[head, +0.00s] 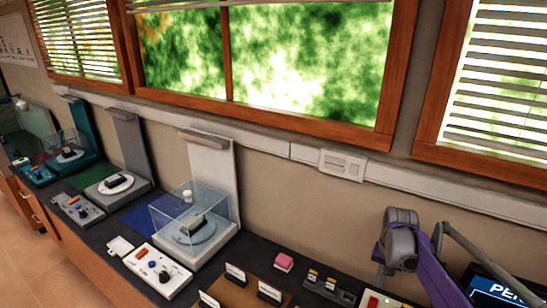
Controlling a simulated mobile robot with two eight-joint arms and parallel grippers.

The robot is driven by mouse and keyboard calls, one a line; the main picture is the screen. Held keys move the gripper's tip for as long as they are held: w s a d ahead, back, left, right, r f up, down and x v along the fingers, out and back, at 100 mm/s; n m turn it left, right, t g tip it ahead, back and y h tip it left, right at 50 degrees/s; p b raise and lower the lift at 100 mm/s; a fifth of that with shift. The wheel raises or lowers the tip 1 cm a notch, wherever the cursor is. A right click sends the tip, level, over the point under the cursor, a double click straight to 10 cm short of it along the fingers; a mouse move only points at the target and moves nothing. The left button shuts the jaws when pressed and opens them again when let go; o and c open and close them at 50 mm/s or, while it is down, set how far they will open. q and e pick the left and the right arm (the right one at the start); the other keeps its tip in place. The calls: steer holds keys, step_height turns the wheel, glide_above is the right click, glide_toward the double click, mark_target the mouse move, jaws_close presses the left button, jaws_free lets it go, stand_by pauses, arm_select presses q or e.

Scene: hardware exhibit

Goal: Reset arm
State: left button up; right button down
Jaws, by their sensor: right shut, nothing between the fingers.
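My right arm comes in from the lower right corner, with purple links and grey joints. My left gripper is out of view.
A clear case (180,218) on a white stand holds a dark device on a round plate. A white control panel (158,270) lies before it. More exhibits stand along the left.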

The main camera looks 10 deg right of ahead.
steer(key=s+a+r+n+t, duration=0.2)
steer(key=s+a+n, duration=0.1)
steer(key=s+a, duration=0.45)
steer(key=s+a+r+n+t, duration=0.2)
steer(key=s+a, duration=0.4)
steer(key=a, duration=0.3)
steer(key=s+a+f+n+t, duration=0.1)
steer(key=s+a+f+n, duration=0.2)
steer(key=s, duration=0.4)
steer(key=shift+a+t, duration=0.4)
steer(key=shift+a, duration=0.45)
